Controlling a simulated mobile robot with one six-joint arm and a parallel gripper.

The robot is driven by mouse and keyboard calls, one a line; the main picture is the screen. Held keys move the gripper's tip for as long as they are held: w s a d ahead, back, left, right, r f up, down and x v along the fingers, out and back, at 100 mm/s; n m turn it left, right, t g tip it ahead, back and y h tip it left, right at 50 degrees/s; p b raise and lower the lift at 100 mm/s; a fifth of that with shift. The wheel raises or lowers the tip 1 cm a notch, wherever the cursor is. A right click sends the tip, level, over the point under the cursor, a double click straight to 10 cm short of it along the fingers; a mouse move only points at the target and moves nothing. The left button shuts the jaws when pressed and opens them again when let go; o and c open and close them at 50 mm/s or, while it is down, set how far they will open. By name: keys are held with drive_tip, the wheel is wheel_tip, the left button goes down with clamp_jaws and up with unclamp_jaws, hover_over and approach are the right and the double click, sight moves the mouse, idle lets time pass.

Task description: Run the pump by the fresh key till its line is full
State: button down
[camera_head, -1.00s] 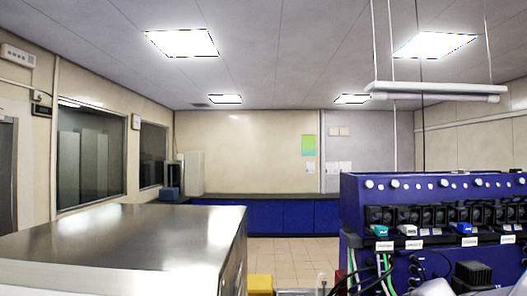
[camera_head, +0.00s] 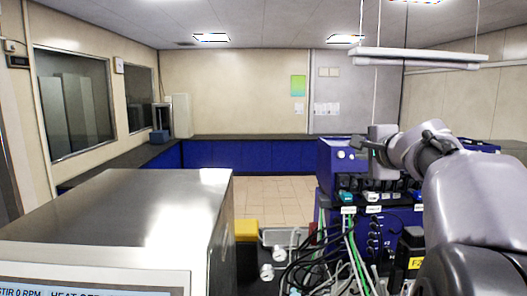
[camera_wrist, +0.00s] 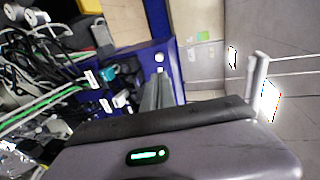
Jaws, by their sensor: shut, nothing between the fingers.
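The blue bioreactor cabinet (camera_head: 326,172) stands at the right, with a row of dark pump heads on its front. A teal clip (camera_head: 346,197) and white labels (camera_head: 347,210) sit below them. The lettering is too small to read, so I cannot tell which key is the fresh one. A white round knob (camera_head: 340,154) shows near the cabinet's top. My gripper (camera_head: 360,144) is shut and empty, in front of the upper cabinet. In the wrist view its fingers (camera_wrist: 160,78) lie close to a white knob (camera_wrist: 160,57); contact cannot be told. My arm hides much of the cabinet.
Cables and green tubes (camera_head: 352,255) hang in front of the cabinet. A steel-topped unit (camera_head: 130,215) with a screen (camera_head: 90,287) fills the left foreground. A yellow box (camera_head: 246,230) stands between. A hanging lamp (camera_head: 418,58) is overhead. Tiled floor (camera_head: 275,195) behind is clear.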

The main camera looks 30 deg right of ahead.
sight(341, 155)
drive_tip(key=p+x, duration=0.3)
drive_tip(key=x, duration=1)
drive_tip(key=shift+f, duration=0.1)
